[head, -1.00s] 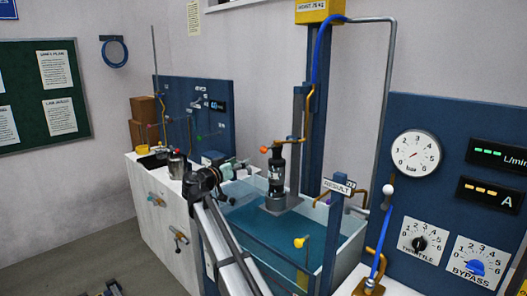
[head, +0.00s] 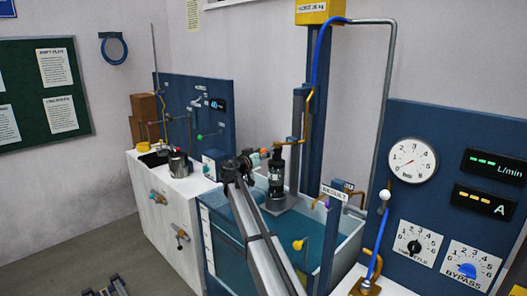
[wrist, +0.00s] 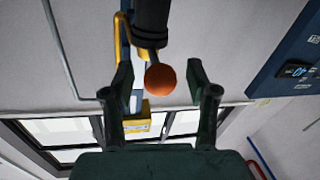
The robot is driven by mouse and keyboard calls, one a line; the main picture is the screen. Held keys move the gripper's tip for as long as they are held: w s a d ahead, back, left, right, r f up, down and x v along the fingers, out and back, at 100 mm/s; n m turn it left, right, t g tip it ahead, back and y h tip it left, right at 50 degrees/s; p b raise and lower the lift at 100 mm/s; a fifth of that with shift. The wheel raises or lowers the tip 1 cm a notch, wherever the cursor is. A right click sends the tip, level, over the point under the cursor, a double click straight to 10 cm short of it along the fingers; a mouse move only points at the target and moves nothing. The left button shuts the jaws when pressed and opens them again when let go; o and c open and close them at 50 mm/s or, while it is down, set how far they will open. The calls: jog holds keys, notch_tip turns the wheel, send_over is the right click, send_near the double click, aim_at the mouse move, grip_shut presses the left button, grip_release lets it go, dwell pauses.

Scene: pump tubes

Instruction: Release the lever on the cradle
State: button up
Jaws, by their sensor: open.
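The lever's orange ball knob (head: 264,152) sticks out to the left at the top of the black pump (head: 276,176). My gripper (head: 254,155) is at the lever's left side in the head view, small and partly merged with the knob. In the wrist view my gripper (wrist: 160,72) is open, its two dark fingers on either side of the orange knob (wrist: 160,77), with a visible gap on both sides. The dark pump body (wrist: 151,22) shows beyond the knob. The cradle's details are too small to tell.
A blue column (head: 320,110) with a yellow box (head: 320,11) on top stands behind the pump. The tank (head: 352,240) lies below my arm. A RESULT sign (head: 333,193) and a gauge panel (head: 412,160) stand to the right. A metal pot (head: 179,165) sits on the left counter.

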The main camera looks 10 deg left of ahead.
jog(key=shift+w+d, duration=0.1)
jog(key=shift+w, duration=0.1)
grip_shut()
jog(key=shift+r, duration=0.2)
